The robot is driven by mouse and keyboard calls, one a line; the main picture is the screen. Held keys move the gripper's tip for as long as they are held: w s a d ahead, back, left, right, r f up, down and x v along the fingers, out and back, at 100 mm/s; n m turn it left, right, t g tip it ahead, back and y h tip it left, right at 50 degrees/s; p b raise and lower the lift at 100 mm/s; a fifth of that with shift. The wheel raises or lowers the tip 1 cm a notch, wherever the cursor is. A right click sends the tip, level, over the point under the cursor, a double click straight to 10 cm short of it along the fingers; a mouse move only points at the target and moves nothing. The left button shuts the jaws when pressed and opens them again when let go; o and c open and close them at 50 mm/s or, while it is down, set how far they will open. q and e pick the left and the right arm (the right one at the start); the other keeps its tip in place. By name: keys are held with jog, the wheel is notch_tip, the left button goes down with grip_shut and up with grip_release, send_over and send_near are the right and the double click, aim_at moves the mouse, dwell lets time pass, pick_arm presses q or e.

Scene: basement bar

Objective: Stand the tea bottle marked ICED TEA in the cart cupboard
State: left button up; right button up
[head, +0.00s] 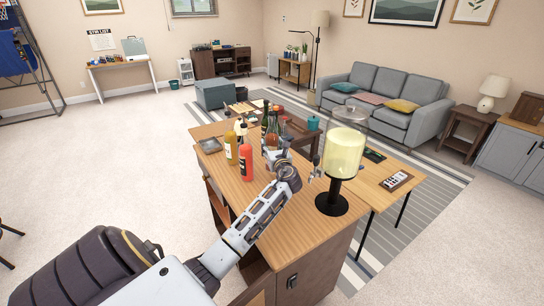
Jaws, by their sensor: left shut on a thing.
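The wooden cart (292,232) stands in front of me. Dark openings show along its left side, and I cannot tell clearly which is the cupboard. My left gripper (274,157) is low over the cart top, at the far end of my left arm. It is shut on a brownish bottle that looks like the tea bottle (271,138). The bottle is upright among other bottles; its label is too small to read and its lower part is hidden by the gripper. I cannot tell whether it touches the cart top. My right gripper is not in view.
A red bottle (246,163) and a mustard-yellow bottle (231,149) stand left of the gripper. A dark bottle (264,121) is close behind it. A large drink dispenser (345,154) stands to the right. A grey tray (210,146) lies at the far left. Carpet left of the cart is clear.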

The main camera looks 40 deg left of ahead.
pick_arm(q)
jog(key=shift+f+b, duration=0.3)
jog(key=shift+f, duration=1.8)
jog(key=o, duration=1.2)
jog(key=shift+f, duration=0.15)
jog(key=o, duration=0.4)
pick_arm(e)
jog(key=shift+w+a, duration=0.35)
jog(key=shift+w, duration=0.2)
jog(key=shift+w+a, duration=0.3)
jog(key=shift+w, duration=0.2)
